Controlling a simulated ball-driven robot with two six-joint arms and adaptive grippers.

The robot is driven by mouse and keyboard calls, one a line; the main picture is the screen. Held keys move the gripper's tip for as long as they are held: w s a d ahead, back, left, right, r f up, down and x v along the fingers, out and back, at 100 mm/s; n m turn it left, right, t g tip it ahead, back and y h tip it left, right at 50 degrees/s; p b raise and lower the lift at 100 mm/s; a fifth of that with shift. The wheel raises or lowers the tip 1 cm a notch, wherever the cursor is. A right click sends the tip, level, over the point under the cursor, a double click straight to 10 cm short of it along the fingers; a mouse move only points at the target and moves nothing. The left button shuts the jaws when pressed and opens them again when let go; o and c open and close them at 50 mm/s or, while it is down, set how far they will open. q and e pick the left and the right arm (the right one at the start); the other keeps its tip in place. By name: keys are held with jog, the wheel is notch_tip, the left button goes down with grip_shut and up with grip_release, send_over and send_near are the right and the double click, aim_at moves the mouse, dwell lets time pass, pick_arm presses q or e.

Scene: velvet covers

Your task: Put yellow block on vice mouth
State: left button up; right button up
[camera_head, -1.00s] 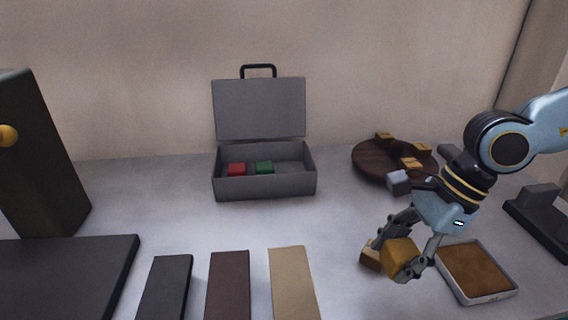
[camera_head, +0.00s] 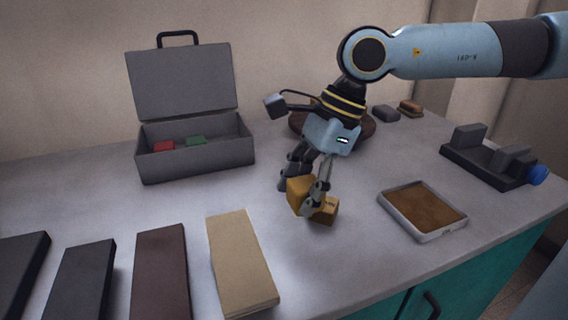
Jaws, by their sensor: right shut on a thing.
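My right gripper (camera_head: 302,196) is shut on a yellow block (camera_head: 297,190), whose sides are partly hidden by the fingers. A second yellowish block (camera_head: 326,209) with a small dark mark sits on the table just right of the held one; they overlap in the picture, and I cannot tell whether they touch. The dark vice (camera_head: 478,172) stands at the right of the table, with two upright grey jaws, a gap between them and a blue knob. The gripper is well to the left of it. My left gripper is not in view.
A shallow tray (camera_head: 387,205) with a brown bed lies between gripper and vice. An open grey toolbox (camera_head: 195,160) with a red and a green block stands at back left. A round dark wooden stand (camera_head: 363,127) is behind my gripper. Several flat slabs (camera_head: 240,262) lie in front.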

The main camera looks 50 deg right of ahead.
aim_at(285, 227)
jog(key=w+f, duration=0.1)
jog(key=w+a+b, duration=0.1)
jog(key=w, duration=0.1)
jog(key=shift+f, duration=0.4)
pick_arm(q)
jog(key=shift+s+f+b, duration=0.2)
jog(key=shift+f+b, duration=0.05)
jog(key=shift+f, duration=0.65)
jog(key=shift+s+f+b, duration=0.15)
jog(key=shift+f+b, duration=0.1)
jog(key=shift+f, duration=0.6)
pick_arm(e)
jog(key=shift+f, duration=1.95)
jog(key=shift+s, duration=0.1)
jog(key=shift+f, duration=0.15)
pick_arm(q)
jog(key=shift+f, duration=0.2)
pick_arm(e)
jog(key=o, duration=1.3)
